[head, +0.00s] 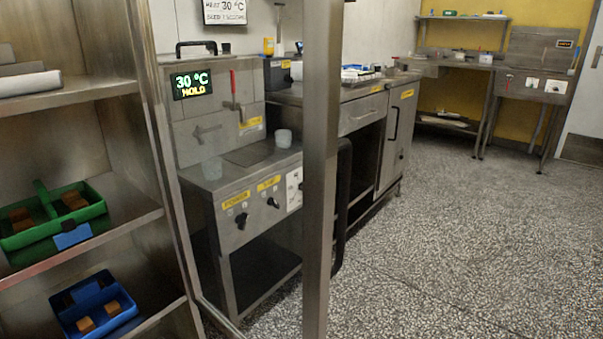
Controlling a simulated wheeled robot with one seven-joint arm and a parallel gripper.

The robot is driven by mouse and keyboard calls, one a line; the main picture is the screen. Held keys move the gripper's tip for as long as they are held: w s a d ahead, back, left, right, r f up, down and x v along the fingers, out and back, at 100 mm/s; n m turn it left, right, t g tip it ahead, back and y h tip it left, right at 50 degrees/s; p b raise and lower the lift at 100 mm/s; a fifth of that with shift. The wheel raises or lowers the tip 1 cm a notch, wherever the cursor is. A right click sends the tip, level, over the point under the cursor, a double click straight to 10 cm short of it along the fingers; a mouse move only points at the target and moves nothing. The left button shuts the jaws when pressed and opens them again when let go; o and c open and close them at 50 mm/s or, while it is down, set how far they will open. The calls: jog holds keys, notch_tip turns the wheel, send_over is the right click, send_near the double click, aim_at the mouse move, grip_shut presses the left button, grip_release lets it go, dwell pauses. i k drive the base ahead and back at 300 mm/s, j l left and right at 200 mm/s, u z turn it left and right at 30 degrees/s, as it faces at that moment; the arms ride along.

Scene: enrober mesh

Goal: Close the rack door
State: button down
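The rack (128,90) stands at the left, with its metal shelves visible and its front uncovered. The rack door stands open, swung out from the rack. Its metal upright (318,170) is close to me in the middle of the view, and its clear panel lets the machine behind show through. A long black handle (343,205) runs vertically on the right side of that upright. The upper end of the door is out of the picture. My gripper is not in view.
A green bin (88,212) and a blue bin (75,318) with brown blocks sit on the rack shelves. A steel machine (225,200) with a 30 °C display and a counter (365,120) stand behind the door. Speckled floor (460,240) at the right is clear.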

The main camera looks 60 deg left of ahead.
aim_at(322, 20)
jog(key=i+u, duration=0.35)
jog(key=i+l+u, duration=0.2)
jog(key=u, duration=0.2)
jog(key=i+u, duration=0.15)
jog(key=u, duration=0.3)
jog(key=i+u, duration=0.15)
jog(key=u, duration=0.25)
jog(key=i+u, duration=0.1)
jog(key=u, duration=0.35)
jog(key=i+l+u, duration=0.1)
jog(key=u, duration=0.3)
jog(key=i+l+u, duration=0.1)
jog(key=l+u, duration=0.15)
jog(key=u, duration=0.2)
jog(key=i+l+u, duration=0.15)
jog(key=u, duration=0.3)
jog(key=i+l+u, duration=0.2)
jog(key=u, duration=0.3)
jog(key=i+l+u, duration=0.2)
jog(key=l+u, duration=0.25)
jog(key=i+l+u, duration=0.1)
jog(key=u, duration=0.4)
jog(key=l, duration=0.1)
